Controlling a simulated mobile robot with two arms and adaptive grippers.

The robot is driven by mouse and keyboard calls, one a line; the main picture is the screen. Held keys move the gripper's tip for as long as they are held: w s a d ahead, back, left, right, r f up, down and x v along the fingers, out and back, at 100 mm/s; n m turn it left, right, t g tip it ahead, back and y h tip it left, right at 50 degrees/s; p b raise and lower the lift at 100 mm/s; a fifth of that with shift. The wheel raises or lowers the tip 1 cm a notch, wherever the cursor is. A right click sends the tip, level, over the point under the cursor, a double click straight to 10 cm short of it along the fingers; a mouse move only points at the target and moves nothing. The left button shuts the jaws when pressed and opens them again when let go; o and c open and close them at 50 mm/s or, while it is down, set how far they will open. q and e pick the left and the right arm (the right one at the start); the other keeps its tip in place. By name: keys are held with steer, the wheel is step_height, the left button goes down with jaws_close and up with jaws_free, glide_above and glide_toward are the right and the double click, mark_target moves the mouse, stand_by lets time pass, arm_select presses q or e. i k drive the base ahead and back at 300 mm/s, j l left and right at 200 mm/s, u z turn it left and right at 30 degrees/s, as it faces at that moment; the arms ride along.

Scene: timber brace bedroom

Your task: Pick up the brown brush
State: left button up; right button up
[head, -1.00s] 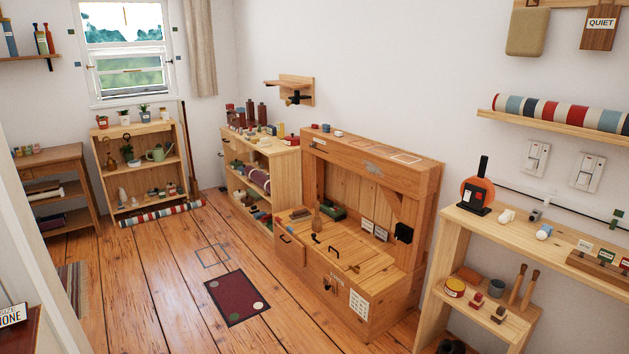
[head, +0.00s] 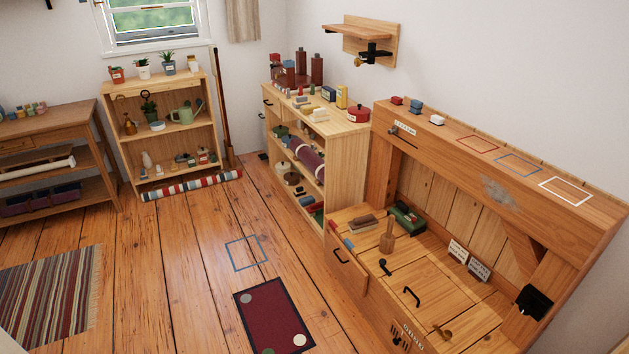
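I cannot say for certain which item is the brown brush. A small brown and grey block-shaped item (head: 362,225), which could be a brush, lies at the left of the wooden bench top (head: 455,290). Next to it stands a brown wooden tool (head: 387,237) with an upright handle. A dark green case-like item (head: 407,217) sits behind them. Neither of my grippers shows in the head view.
The bench has a projecting drawer (head: 347,262) and a tall back with a top ledge. A shelf unit (head: 345,165) stands beyond it. A dark red mat (head: 272,316) and a striped rug (head: 50,300) lie on the floor. Floorboards between them are clear.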

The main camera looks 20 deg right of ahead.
mark_target(359, 224)
steer(key=i+z, duration=0.25)
steer(key=i, duration=0.25)
steer(key=i+j+z, duration=0.3)
steer(key=i, duration=0.15)
steer(key=l, duration=0.1)
